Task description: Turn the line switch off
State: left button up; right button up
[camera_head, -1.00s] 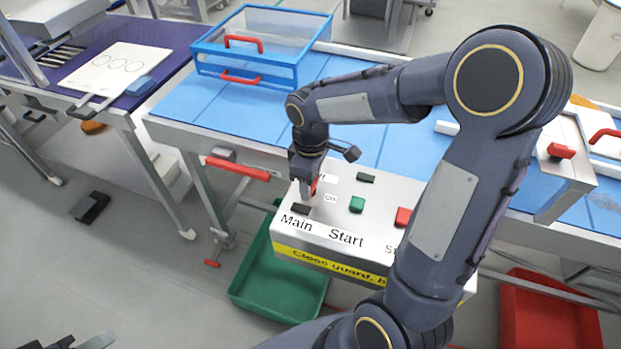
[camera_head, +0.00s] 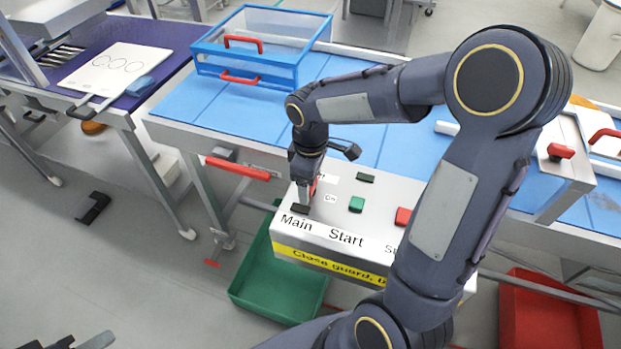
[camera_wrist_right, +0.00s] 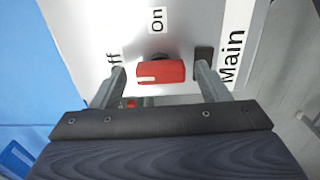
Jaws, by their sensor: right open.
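The line switch is a red knob (camera_wrist_right: 160,72) on the light grey control panel (camera_head: 372,238), beside the word Main. In the right wrist view its long side lies left to right. The white mark on it points left, toward a label of which only "ff" shows. The On label (camera_wrist_right: 157,20) is above it. My right gripper (camera_wrist_right: 162,82) is open, with one finger on each side of the knob; I cannot tell whether they touch it. In the head view this gripper (camera_head: 306,190) mostly hides the knob. Parts of my left gripper (camera_head: 82,342) show at the bottom left edge.
A green bin (camera_head: 275,290) and a red bin (camera_head: 548,315) stand below. A blue-framed guard (camera_head: 262,50) is on the blue conveyor (camera_head: 190,103) behind.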

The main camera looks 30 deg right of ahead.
notch_tip(320, 180, up, 8)
jog(key=shift+f, duration=0.1)
dwell(0.4)
dwell(0.4)
jog(key=s+a+m+t+y, duration=0.2)
jog(key=s+m, duration=0.3)
jog(key=s, duration=0.3)
jog(key=s+a+m+t+y, duration=0.1)
jog(key=s+a+m+t, duration=0.1)
jog(key=s+m, duration=0.3)
jog(key=s+t, duration=0.1)
jog(key=s, duration=0.3)
jog(key=shift+t+y, duration=0.3)
jog(key=shift+y, duration=0.1)
jog(key=shift+a, duration=0.1)
